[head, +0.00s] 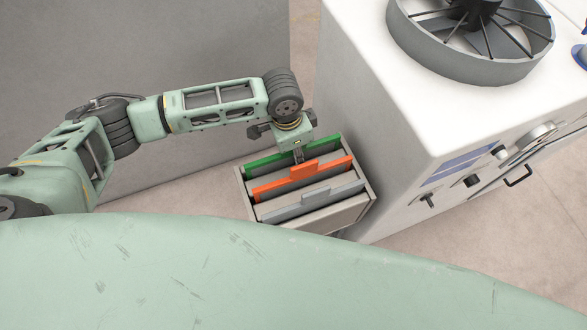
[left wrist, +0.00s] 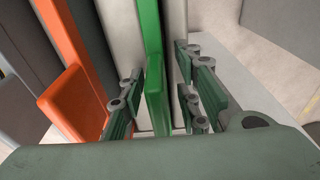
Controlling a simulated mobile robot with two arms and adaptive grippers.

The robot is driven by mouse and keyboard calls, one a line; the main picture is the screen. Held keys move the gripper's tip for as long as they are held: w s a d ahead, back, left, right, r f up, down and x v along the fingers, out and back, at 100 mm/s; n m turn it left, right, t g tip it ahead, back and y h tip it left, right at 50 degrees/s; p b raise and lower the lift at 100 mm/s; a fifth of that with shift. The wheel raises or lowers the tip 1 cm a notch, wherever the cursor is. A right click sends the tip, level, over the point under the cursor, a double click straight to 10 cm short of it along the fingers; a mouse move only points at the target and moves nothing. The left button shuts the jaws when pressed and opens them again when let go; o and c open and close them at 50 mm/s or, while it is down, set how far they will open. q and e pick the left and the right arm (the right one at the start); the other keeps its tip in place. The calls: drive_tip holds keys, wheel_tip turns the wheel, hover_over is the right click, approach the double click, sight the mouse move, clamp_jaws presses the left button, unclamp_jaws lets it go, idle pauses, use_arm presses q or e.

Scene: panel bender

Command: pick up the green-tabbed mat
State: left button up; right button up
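The green-tabbed mat (head: 264,163) stands upright in the rear slot of a grey holder (head: 364,204). My left gripper (head: 299,154) points down over the middle of this mat and hides part of its top edge in the head view. In the left wrist view, the green tab (left wrist: 155,100) lies between the two fingers of my left gripper (left wrist: 160,82). The fingers are open, one on each side of the tab, with a visible gap on both sides. My right gripper is not in view.
An orange-tabbed mat (head: 278,187) stands right in front of the green one, also in the left wrist view (left wrist: 72,102). A grey mat (head: 290,208) stands in front of that. A white machine (head: 370,100) with a round fan-like top rises close to the right.

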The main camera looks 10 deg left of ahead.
use_arm(q)
clamp_jaws()
drive_tip(key=shift+r, duration=0.1)
idle(0.4)
wheel_tip(320, 180, up, 28)
drive_tip(key=b, duration=0.2)
idle(0.6)
